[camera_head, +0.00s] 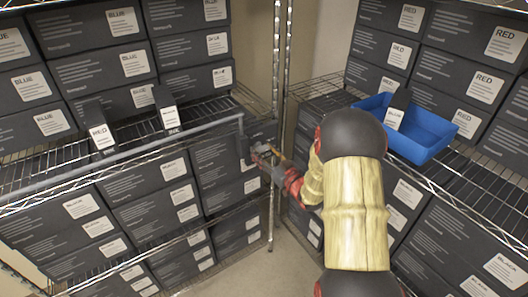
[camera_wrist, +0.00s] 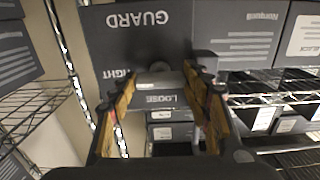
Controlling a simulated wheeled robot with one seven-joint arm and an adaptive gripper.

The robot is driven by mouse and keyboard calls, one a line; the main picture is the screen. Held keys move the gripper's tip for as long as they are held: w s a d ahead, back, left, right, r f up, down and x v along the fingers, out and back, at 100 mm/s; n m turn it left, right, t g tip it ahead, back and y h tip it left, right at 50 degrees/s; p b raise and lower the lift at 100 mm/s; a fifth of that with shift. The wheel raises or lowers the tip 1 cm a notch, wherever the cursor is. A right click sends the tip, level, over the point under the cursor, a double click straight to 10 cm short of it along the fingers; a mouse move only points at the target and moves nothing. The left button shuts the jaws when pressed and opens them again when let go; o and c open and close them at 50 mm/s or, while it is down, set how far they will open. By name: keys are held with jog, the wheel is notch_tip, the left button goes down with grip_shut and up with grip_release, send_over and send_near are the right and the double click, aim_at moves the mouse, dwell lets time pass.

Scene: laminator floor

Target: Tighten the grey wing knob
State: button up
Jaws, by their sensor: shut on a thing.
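The grey wing knob (camera_wrist: 160,68) is between my gripper's fingertips (camera_wrist: 160,80) in the wrist view. The fingers are closed on it from both sides and hide much of it. Behind it is a dark panel (camera_wrist: 215,20) reading GUARD, with a partly hidden word ending in IGHT at left and LOOSE below the knob. The knob's exact angle cannot be told. In the head view my gripper (camera_head: 265,156) is at the right end of a grey guard bar (camera_head: 130,150); the knob itself is too small and covered to make out there.
Wire shelves at left hold boxes labelled BLUE (camera_head: 103,68); two dark packages (camera_head: 97,127) stand upright behind the bar. The right rack holds RED boxes (camera_head: 465,82) and a blue bin (camera_head: 423,134) with a dark package in it. A chrome post (camera_head: 277,100) stands close to my gripper.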

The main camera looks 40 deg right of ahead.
jog(key=o, duration=1.2)
jog(key=shift+c, duration=0.2)
jog(key=s, duration=1.2)
jog(key=shift+a, duration=0.2)
jog(key=shift+f, duration=0.1)
